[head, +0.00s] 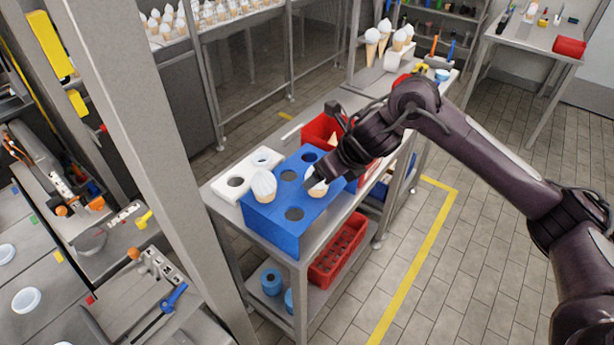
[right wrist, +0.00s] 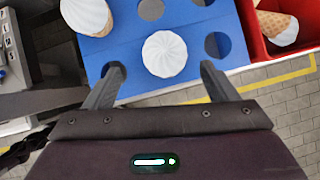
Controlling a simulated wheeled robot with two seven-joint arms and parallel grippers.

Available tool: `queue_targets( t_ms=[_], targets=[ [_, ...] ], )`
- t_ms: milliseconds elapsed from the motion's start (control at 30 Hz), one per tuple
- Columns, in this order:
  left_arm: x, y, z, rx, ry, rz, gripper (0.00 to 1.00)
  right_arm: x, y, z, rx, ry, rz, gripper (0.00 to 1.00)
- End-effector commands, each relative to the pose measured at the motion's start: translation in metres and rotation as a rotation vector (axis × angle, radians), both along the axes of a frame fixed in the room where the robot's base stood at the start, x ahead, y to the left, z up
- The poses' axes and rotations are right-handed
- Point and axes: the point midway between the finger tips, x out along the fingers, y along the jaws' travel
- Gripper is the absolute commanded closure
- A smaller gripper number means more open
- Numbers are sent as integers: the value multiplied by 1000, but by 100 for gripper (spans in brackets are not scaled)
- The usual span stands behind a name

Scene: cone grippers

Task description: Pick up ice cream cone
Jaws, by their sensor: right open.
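The blue holder (head: 272,222) with round holes stands on a metal cart. One ice cream cone (head: 263,187) with a white top sits in its front left hole. A second ice cream cone (head: 316,189) sits in the holder further right, partly hidden by my right gripper (head: 316,176). In the right wrist view, the white swirl of this second cone (right wrist: 164,54) lies between and slightly beyond the two open fingers of my right gripper (right wrist: 159,72). The fingers look apart from it. The first cone (right wrist: 87,16) is at the upper left there. My left gripper is out of view.
A white holder (head: 232,183) with holes stands beside the blue one. A red bin (head: 318,129) behind holds a cone, clear in the right wrist view (right wrist: 278,27). More cones (head: 372,38) stand further back. A grey post (head: 150,150) rises left of the cart.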

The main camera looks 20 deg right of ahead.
Motion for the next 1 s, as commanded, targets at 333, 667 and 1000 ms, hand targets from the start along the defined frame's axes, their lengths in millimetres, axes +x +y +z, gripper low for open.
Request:
queue_targets(
  t_ms=[333, 667, 1000],
  targets=[
    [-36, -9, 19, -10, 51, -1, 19, 27, 7, -33, 4, 9, -4, 20],
    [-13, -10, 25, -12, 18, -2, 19, 41, 13, -57, 3, 4, -2, 20],
    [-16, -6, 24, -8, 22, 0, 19, 41, 12, -57, 3, 3, -3, 47]
  ],
)
